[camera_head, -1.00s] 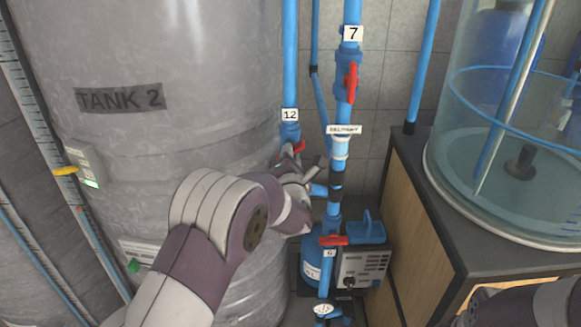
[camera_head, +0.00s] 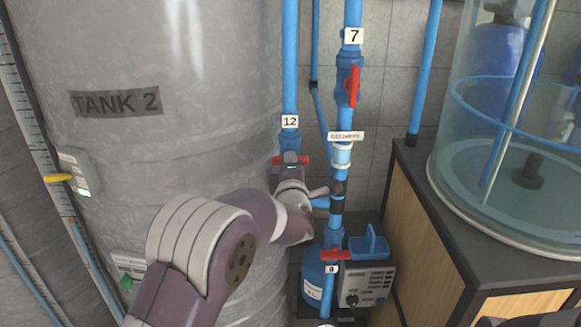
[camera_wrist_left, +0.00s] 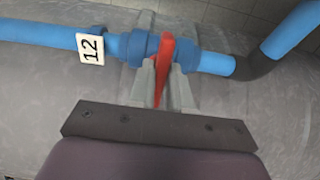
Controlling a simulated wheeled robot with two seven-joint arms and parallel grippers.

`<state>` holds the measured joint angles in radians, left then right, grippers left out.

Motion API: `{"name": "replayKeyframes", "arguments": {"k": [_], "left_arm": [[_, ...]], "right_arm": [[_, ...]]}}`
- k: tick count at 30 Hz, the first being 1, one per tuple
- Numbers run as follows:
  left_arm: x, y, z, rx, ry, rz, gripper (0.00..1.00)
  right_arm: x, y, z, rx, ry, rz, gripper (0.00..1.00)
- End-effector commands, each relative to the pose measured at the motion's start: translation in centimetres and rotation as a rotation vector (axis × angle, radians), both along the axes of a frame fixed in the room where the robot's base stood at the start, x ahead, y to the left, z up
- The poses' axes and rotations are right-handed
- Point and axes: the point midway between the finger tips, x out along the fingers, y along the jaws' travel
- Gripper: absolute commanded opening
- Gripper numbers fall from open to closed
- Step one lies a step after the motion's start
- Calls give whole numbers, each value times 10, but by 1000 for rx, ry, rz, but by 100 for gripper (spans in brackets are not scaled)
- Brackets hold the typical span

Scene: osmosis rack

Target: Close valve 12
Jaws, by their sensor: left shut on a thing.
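Valve 12 is on the vertical blue pipe beside the tank, under the white "12" label (camera_head: 290,121). Its red handle (camera_head: 304,160) lies crosswise to the pipe in the head view. In the left wrist view the red handle (camera_wrist_left: 166,48) also stands across the blue pipe. My left gripper (camera_head: 290,166) is at the valve from below. In the left wrist view its two fingers (camera_wrist_left: 162,76) are shut on the handle, one on each side. The middle of the handle is partly hidden by the gripper in the head view. My right gripper is out of view.
The large grey tank 2 (camera_head: 200,60) stands close on the left. Valve 7 (camera_head: 353,86), with an upright red handle, and another red-handled valve (camera_head: 335,254) are on the pipe to the right. A pump unit (camera_head: 366,284) and a wooden cabinet (camera_head: 414,210) stand further right.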

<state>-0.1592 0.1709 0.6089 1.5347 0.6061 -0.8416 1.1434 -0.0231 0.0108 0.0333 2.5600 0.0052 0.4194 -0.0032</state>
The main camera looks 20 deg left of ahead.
Motion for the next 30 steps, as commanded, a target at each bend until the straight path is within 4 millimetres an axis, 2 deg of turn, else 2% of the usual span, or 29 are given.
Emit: {"name": "replayKeyframes", "arguments": {"k": [14,15,16,17,26,30], "left_arm": [[0,0,-1,15,6,0,0],[0,0,-1,15,6,0,25],[0,0,-1,15,6,0,35],[0,0,-1,15,6,0,39],[-1,-1,-1,13,4,0,39],[-17,-5,-2,13,3,-1,39]], "right_arm": [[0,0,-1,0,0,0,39],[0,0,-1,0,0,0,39],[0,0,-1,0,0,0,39],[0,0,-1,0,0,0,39],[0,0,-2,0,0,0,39],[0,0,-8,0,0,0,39]]}}
